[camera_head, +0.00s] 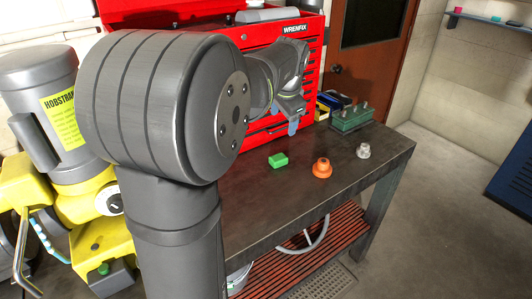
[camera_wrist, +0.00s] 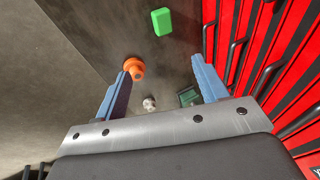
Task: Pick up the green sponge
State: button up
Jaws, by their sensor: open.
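The green sponge (camera_head: 278,160) is a small green block lying on the dark workbench (camera_head: 255,210). In the wrist view the sponge (camera_wrist: 161,21) shows near the top, beyond the fingertips and apart from them. My gripper (camera_head: 291,122) is above the back of the bench, near the red tool chest. Its two blue fingers (camera_wrist: 158,72) are wide apart with nothing held between them.
An orange part (camera_head: 322,168) and a silver part (camera_head: 363,151) stand on the bench right of the sponge. A green block with pegs (camera_head: 350,117) sits at the back right. The red tool chest (camera_head: 310,50) stands behind. The bench front is clear.

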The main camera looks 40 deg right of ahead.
jog(key=w+a+f+g+h, duration=0.25)
jog(key=w+f+g, duration=0.2)
jog(key=w, duration=0.35)
send_over(278, 157)
jog(key=a, duration=0.3)
jog(key=shift+m+t, duration=0.25)
jog(key=shift+m, duration=0.05)
notch_tip(278, 157, down, 12)
jog(key=shift+f, duration=0.1)
jog(key=shift+d+x, duration=0.1)
jog(key=shift+x, duration=1.2)
jog(key=shift+d+x, duration=0.15)
jog(key=shift+x, duration=1.1)
jog(key=shift+w, duration=0.1)
jog(key=c, duration=1)
jog(key=shift+c, duration=0.2)
